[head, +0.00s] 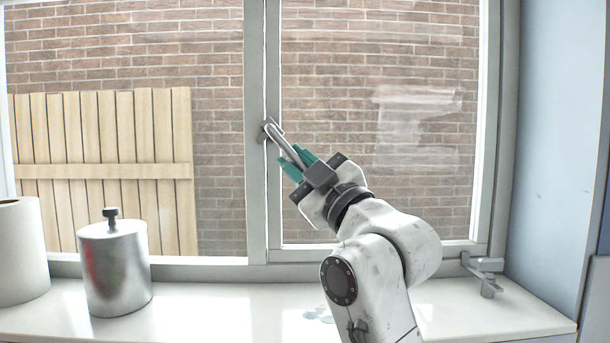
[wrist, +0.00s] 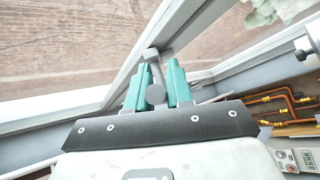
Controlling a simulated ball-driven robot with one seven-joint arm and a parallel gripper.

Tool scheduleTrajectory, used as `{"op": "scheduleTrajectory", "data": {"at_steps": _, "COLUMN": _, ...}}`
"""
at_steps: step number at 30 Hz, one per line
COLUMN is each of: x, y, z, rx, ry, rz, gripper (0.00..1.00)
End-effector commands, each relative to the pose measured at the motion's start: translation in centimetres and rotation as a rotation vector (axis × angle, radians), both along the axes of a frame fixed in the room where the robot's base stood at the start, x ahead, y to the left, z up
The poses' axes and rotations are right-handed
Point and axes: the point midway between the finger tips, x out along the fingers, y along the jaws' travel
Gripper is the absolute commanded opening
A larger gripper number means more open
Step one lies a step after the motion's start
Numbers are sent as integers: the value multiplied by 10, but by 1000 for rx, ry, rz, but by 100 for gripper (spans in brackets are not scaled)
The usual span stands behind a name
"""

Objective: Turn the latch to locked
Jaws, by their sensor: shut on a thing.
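The latch (head: 281,139) is a grey metal handle on the window frame's middle post. Its lever slants down to the right from its mount. My gripper (head: 299,161) has teal fingers and is shut on the lever, near its free end. In the wrist view, the latch (wrist: 155,92) shows between the two teal fingers of my gripper (wrist: 158,90), with its round end towards the camera. The fingers hide part of the lever in the head view.
A metal canister (head: 115,268) with a dark knob and a white paper roll (head: 20,250) stand on the sill (head: 200,318) at left. A metal stay (head: 484,270) sits at the window's lower right. In the wrist view, copper pipes (wrist: 275,100) show at right.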

Motion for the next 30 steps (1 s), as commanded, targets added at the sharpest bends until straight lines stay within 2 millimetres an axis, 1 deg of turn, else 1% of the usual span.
{"op": "scheduleTrajectory", "data": {"at_steps": 1, "x": 0, "y": 6, "z": -9, "rx": 42, "ry": 6, "rz": 5, "gripper": 0}}
{"op": "scheduleTrajectory", "data": {"at_steps": 9, "x": 0, "y": 19, "z": -16, "rx": 295, "ry": 8, "rz": 5, "gripper": 0}}
{"op": "scheduleTrajectory", "data": {"at_steps": 15, "x": 0, "y": 27, "z": -19, "rx": 453, "ry": 11, "rz": 6, "gripper": 0}}
{"op": "scheduleTrajectory", "data": {"at_steps": 24, "x": 0, "y": 35, "z": -19, "rx": 618, "ry": 10, "rz": 4, "gripper": 0}}
{"op": "scheduleTrajectory", "data": {"at_steps": 30, "x": 0, "y": 37, "z": -18, "rx": 671, "ry": 9, "rz": 1, "gripper": 0}}
